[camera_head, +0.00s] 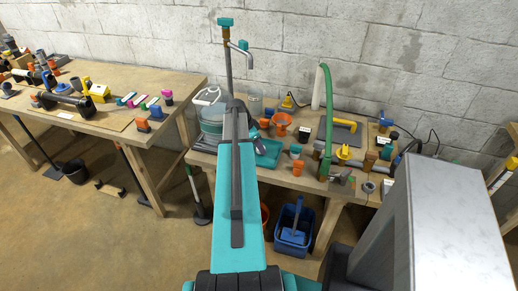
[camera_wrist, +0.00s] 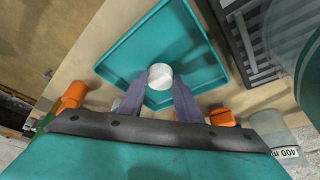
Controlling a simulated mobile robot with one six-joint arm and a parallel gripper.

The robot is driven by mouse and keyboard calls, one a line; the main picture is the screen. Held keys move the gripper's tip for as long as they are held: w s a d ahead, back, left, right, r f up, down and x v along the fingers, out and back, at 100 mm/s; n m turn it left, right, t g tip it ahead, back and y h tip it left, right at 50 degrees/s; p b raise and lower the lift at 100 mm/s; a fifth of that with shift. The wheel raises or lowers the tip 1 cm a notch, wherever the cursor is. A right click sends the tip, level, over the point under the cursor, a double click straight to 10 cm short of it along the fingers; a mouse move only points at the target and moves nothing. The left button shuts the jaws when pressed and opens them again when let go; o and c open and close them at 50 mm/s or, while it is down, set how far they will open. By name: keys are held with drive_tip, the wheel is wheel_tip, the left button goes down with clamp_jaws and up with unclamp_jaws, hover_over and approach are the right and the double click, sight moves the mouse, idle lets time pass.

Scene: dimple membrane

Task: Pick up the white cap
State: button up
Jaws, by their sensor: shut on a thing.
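The white cap (camera_wrist: 160,76) is a small round disc between the tips of my gripper in the wrist view. My gripper (camera_wrist: 160,82) is shut on the cap, with one grey finger on each side. The cap is over the teal tray (camera_wrist: 124,60); I cannot tell whether it still touches the tray. In the head view the teal tray (camera_head: 268,153) shows on the right workbench beside my arm. The cap and my gripper's fingertips are hidden there behind my arm.
Orange fittings (camera_wrist: 72,95) and a clear measuring cup (camera_wrist: 280,135) stand close to the tray. A dark slotted grate (camera_wrist: 245,45) lies beside it. The right workbench (camera_head: 315,183) is crowded with fittings and a tall green hose (camera_head: 327,120). A second workbench (camera_head: 185,86) stands at the left.

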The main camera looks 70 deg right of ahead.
drive_tip(key=shift+r, duration=0.7)
drive_tip(key=w+a+r+b, duration=0.1)
drive_tip(key=w+a+b, duration=0.1)
drive_tip(key=w+a, duration=0.2)
drive_tip(key=w+a+r+b, duration=0.1)
drive_tip(key=w+a+b, duration=0.1)
drive_tip(key=a, duration=0.8)
drive_tip(key=shift+w+r, duration=0.3)
drive_tip(key=shift+w, duration=0.6)
drive_tip(key=w+a+r+n+t, duration=0.25)
drive_tip(key=w+a+n, duration=0.25)
drive_tip(key=w+a, duration=0.3)
drive_tip(key=w+a+r+n+t, duration=0.1)
drive_tip(key=w+a+r+n, duration=0.3)
drive_tip(key=w+a, duration=0.4)
drive_tip(key=w+a+r+n+t, duration=0.25)
drive_tip(key=w+a+n, duration=0.3)
drive_tip(key=w, duration=0.45)
drive_tip(key=w+a+r+n+y, duration=0.1)
drive_tip(key=w+a+r+n, duration=0.2)
drive_tip(key=a, duration=0.7)
drive_tip(key=w+a+r+n+t+y, duration=0.1)
drive_tip(key=w+a+r+n, duration=0.2)
drive_tip(key=a, duration=0.7)
drive_tip(key=w+a+r+n+y, duration=0.1)
drive_tip(key=w+a+r+n, duration=0.3)
drive_tip(key=a, duration=0.7)
drive_tip(key=shift+n+t, duration=0.3)
drive_tip(key=shift+n, duration=0.85)
drive_tip(key=shift+w, duration=0.15)
